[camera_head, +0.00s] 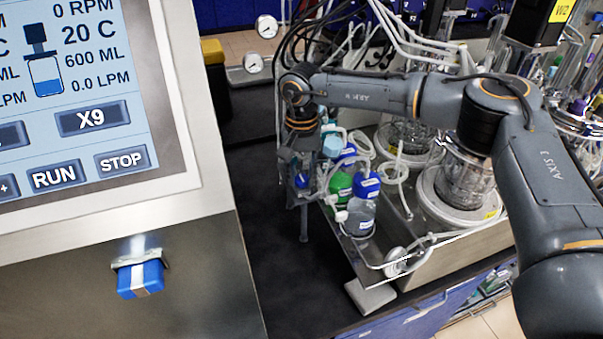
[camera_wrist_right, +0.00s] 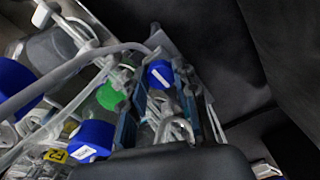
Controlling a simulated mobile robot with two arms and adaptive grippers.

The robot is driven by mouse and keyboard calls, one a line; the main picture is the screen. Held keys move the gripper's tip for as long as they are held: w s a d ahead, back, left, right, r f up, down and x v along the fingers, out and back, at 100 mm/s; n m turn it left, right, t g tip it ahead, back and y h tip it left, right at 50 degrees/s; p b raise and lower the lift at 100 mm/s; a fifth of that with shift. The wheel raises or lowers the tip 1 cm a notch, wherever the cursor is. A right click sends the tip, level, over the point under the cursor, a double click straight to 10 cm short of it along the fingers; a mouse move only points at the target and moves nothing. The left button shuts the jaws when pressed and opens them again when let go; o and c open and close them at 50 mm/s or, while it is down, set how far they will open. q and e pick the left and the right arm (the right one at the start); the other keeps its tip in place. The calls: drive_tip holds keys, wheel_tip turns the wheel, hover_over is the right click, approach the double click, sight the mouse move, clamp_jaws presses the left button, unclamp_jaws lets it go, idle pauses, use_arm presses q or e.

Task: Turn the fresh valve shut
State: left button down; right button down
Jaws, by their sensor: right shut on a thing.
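My right gripper (camera_head: 304,212) points down at the left end of the bottle rack. In the right wrist view its two fingers (camera_wrist_right: 162,105) stand on either side of a small blue-topped part with a white label (camera_wrist_right: 160,74). The gripper is shut on this part, which seems to be the fresh valve; it also shows in the head view (camera_head: 302,180). Its label is too small to read. The fingers and thin tubes hide its lower part, so I cannot tell how far it is turned. My left gripper is out of view.
A blue-capped bottle (camera_head: 362,212) and a green-capped bottle (camera_head: 340,185) stand close right of the gripper, among loose tubes. Glass vessels (camera_head: 463,180) stand farther right. A control panel (camera_head: 75,95) fills the left. The dark bench (camera_head: 285,290) is clear in front.

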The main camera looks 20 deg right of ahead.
drive_tip(key=shift+f+m+b, duration=0.1)
drive_tip(key=shift+m+b, duration=0.3)
drive_tip(key=shift+b, duration=0.05)
drive_tip(key=shift+f+m+b, duration=0.1)
drive_tip(key=shift+m+b, duration=0.7)
drive_tip(key=shift+m, duration=0.3)
drive_tip(key=m+b, duration=0.3)
drive_tip(key=m, duration=0.2)
drive_tip(key=shift+w+a, duration=0.1)
drive_tip(key=m+b, duration=0.2)
drive_tip(key=m, duration=0.2)
drive_tip(key=shift+m, duration=0.4)
drive_tip(key=shift+w+r+m+b, duration=0.1)
drive_tip(key=shift+m+b, duration=0.2)
drive_tip(key=shift+m, duration=0.95)
drive_tip(key=shift+w+r+m+b, duration=0.1)
drive_tip(key=shift+m+b, duration=0.2)
drive_tip(key=shift+m, duration=0.95)
drive_tip(key=c, duration=1)
unclamp_jaws()
